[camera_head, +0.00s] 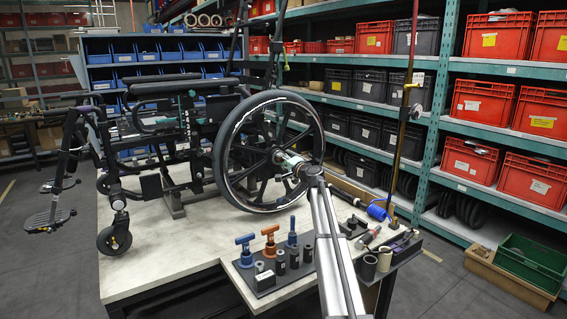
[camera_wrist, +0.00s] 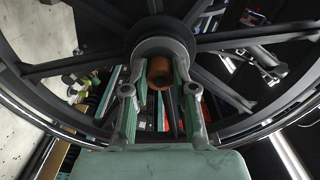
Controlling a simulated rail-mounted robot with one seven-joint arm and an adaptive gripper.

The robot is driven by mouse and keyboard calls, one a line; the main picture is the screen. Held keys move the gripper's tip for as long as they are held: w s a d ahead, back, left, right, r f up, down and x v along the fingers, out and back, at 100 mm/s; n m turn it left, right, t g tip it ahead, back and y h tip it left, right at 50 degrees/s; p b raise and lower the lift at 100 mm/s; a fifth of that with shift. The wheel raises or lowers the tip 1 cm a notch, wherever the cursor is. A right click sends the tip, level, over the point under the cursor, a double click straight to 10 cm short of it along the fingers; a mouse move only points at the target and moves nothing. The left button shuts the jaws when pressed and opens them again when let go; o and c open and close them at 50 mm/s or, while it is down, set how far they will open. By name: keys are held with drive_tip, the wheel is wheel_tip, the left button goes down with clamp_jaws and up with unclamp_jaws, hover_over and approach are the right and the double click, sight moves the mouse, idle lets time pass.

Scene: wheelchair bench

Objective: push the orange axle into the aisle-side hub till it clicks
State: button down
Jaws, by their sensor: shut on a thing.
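The orange axle (camera_wrist: 160,73) shows in the wrist view as a short orange cylinder between the fingers of my gripper (camera_wrist: 160,88). My gripper is shut on it. The dark round hub (camera_wrist: 160,30) of the large wheel is right behind the axle in that view. How deep the axle sits in the hub is hidden. In the head view my gripper (camera_head: 294,164) is at the middle of the aisle-side wheel (camera_head: 230,150), with the fingertips close to the hub. The axle cannot be made out there.
The wheelchair (camera_head: 165,120) stands on a pale bench (camera_head: 150,255). A dark rack (camera_head: 262,284) at the front holds an orange T-handled piece (camera_head: 270,240) and blue ones (camera_head: 245,250). Tools and a blue coil (camera_head: 378,210) lie on the right. Spokes (camera_wrist: 235,38) surround my gripper.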

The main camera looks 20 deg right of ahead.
drive_tip(key=c, duration=0.8)
unclamp_jaws()
drive_tip(key=shift+c, duration=0.2)
drive_tip(key=shift+s, duration=0.1)
drive_tip(key=v, duration=1.1)
drive_tip(key=shift+s, duration=0.4)
